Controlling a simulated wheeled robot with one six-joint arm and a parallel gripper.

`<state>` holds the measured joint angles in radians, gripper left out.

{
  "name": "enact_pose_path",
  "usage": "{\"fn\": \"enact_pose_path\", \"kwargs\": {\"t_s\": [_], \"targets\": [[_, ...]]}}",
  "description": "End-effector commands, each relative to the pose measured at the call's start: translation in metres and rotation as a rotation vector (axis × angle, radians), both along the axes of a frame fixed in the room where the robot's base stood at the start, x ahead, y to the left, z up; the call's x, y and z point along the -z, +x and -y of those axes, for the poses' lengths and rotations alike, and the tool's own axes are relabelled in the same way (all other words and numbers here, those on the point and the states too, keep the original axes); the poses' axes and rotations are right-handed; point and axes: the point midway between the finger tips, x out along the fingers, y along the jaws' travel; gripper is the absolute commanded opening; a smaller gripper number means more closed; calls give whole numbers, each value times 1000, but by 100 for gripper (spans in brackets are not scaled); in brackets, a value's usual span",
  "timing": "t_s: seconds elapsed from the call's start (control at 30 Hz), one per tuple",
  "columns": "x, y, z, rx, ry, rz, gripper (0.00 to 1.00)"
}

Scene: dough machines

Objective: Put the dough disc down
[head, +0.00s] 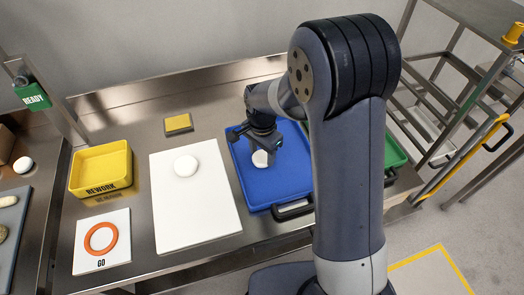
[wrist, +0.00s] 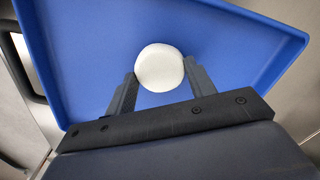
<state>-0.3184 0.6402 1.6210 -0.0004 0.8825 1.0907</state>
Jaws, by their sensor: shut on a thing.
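A small white dough disc (wrist: 159,68) is between the two fingers of my gripper (wrist: 158,84) in the wrist view. My gripper is shut on it, with a finger against each side. In the head view my gripper (head: 263,156) is over the blue tray (head: 250,187), and the dough disc (head: 260,158) shows below the fingers. The blue tray (wrist: 90,55) fills most of the wrist view around the disc, and no other piece shows on it. I cannot tell whether the disc touches the tray floor.
A white board (head: 200,218) with another white disc (head: 186,166) lies left of the tray. A green tray (head: 395,153) stands right, partly behind my arm.

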Motion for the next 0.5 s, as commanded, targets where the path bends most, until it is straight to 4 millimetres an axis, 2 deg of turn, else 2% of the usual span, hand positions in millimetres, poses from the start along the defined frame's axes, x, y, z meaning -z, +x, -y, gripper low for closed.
{"fn": "enact_pose_path", "kwargs": {"t_s": [0.37,0.4,0.5], "targets": [[6,0,0,0,1,2,31],[4,0,0,0,1,2,55],[4,0,0,0,1,2,63]]}}
